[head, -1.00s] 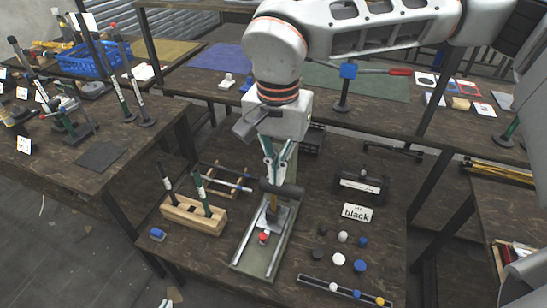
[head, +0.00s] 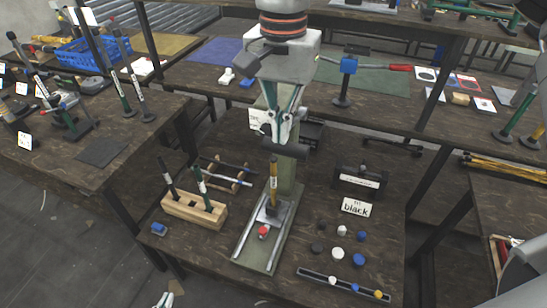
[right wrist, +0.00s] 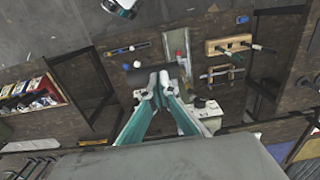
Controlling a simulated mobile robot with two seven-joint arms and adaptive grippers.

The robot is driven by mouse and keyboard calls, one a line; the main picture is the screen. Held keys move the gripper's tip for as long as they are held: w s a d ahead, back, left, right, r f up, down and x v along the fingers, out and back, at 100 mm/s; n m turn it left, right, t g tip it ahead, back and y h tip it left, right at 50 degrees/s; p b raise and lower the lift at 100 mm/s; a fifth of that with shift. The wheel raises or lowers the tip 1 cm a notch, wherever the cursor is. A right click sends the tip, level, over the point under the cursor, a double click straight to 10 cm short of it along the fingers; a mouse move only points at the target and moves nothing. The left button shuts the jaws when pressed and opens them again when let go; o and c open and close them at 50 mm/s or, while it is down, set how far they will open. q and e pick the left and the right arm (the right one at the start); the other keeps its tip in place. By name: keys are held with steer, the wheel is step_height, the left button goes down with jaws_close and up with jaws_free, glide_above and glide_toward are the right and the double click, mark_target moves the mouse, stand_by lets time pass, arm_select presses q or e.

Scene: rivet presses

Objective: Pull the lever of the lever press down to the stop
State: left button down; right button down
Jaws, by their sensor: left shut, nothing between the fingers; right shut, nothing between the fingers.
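The lever press stands on the middle table, with a grey-green base plate (head: 257,257), rails and a red knob (head: 264,231). A upright rod with a yellow band (head: 273,184) stands over the plate. The lever's dark crossbar grip (head: 289,151) is high in front of the column; it also shows in the right wrist view (right wrist: 178,73). My right gripper (head: 279,141) is shut and empty, its tips at the grip; whether they touch it I cannot tell. Part of the lever is hidden. My left gripper (head: 165,299) shows only as tips at the bottom edge, shut.
A wooden block with upright handles (head: 195,210) stands left of the press. Right of it are a "black" card (head: 356,207), a dark box (head: 360,181), several knobs and a tray (head: 343,286). A red-handled lever device (head: 348,66) stands on the back table.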

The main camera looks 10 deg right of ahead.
step_height(320, 180, up, 10)
steer(key=w+d, duration=0.1)
steer(key=w, duration=0.1)
steer(key=shift+d, duration=0.25)
stand_by(0.4)
stand_by(1.0)
